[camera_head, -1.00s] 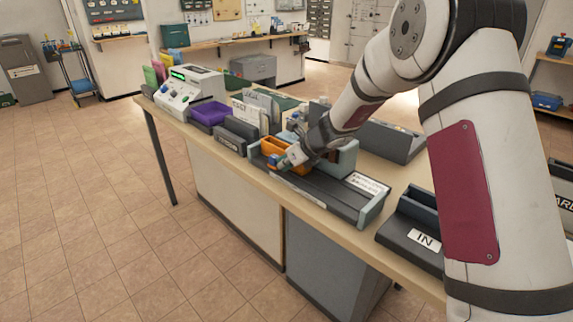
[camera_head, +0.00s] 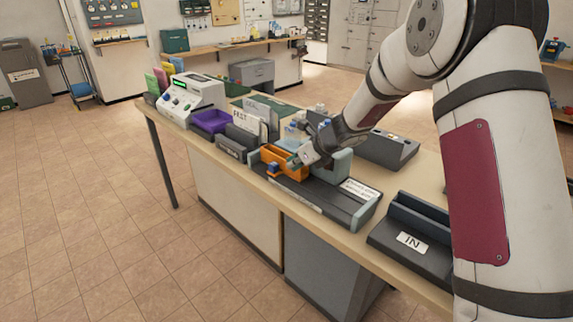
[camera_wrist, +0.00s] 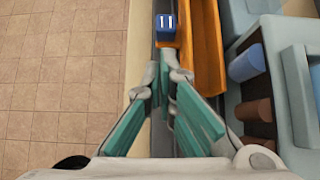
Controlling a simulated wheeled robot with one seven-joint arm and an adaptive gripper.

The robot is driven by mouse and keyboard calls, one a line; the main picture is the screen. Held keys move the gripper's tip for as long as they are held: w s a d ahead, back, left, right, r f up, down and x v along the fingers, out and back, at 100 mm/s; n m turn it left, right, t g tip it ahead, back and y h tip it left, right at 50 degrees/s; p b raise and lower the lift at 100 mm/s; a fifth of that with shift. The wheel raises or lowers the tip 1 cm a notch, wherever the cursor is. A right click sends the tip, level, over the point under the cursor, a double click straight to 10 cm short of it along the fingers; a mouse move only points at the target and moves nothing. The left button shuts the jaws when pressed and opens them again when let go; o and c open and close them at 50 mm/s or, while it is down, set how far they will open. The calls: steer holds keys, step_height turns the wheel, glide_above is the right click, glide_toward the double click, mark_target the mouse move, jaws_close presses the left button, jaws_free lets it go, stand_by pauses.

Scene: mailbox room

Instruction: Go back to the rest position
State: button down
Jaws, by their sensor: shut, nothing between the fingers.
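My gripper (camera_head: 296,161) is just above the counter, beside an orange tray (camera_head: 280,158). In the wrist view my gripper (camera_wrist: 166,66) has its teal-padded fingers converging toward the tips, shut with nothing held. A small blue block (camera_head: 273,170) with white marks is just beyond the fingertips, apart from them as far as I can tell. The block also shows in the wrist view (camera_wrist: 166,28), next to the orange tray (camera_wrist: 207,50).
The counter (camera_head: 338,237) holds a dark grey tray with a white label (camera_head: 361,189), an IN tray (camera_head: 410,242), a purple bin (camera_head: 210,121) and a white machine (camera_head: 192,97). Floor at left is clear.

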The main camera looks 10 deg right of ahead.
steer(key=s+r+n+g+p, duration=0.2)
steer(key=s+r+n, duration=1.2)
steer(key=s+r, duration=0.6)
steer(key=s+d+n+h, duration=0.3)
steer(key=s+d+n, duration=0.2)
steer(key=s, duration=0.9)
steer(key=s+d+f+n+h, duration=0.1)
steer(key=s+d+n, duration=0.3)
steer(key=s+n, duration=0.5)
steer(key=s+h, duration=0.1)
steer(key=s, duration=0.4)
steer(key=shift+d+g+h, duration=0.3)
steer(key=shift+d+h, duration=0.1)
steer(key=shift+s+f, duration=0.1)
